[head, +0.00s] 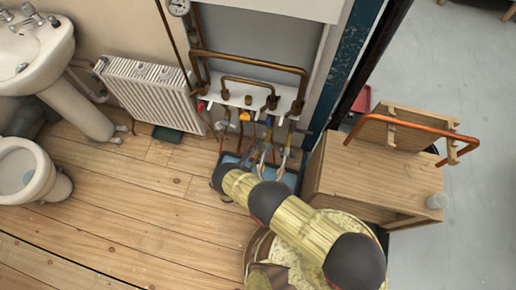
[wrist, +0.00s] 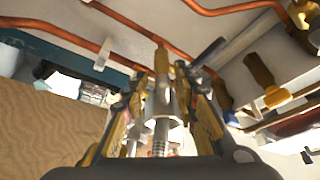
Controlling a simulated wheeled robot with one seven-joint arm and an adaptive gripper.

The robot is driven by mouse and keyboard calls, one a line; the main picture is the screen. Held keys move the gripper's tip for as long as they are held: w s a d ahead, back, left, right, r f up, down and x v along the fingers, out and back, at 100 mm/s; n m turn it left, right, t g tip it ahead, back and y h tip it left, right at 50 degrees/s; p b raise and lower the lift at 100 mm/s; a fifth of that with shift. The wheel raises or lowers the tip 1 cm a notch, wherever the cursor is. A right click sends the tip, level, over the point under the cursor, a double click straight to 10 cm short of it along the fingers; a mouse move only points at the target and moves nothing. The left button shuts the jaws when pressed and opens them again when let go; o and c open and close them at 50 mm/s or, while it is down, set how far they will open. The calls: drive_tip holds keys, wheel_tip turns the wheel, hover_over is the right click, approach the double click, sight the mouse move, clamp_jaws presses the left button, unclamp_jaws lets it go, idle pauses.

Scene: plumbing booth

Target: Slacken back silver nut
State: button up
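My gripper (wrist: 165,92) points up at the pipework in the wrist view, with its two fingers apart on either side of a silver nut (wrist: 158,108). A threaded shaft (wrist: 159,137) shows below this nut, and a copper pipe rises above it. I cannot tell whether the finger pads touch the nut. In the head view my gripper (head: 266,158) is under the right part of the white pipe board (head: 235,97), among several hanging valves and tails. It is small and partly hidden there, so I cannot tell which silver nut is between the fingers.
A white radiator (head: 148,88) stands left of the pipes. A wooden cabinet (head: 350,182) stands close on the right, with a bent copper pipe (head: 410,127) on top. Brass fittings (wrist: 260,70) and a grey lever (wrist: 208,52) are near the fingers.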

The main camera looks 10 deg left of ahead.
drive_tip(key=shift+s+a, duration=0.1)
drive_tip(key=v, duration=1.1)
drive_tip(key=shift+s, duration=0.4)
drive_tip(key=shift+a+f, duration=0.1)
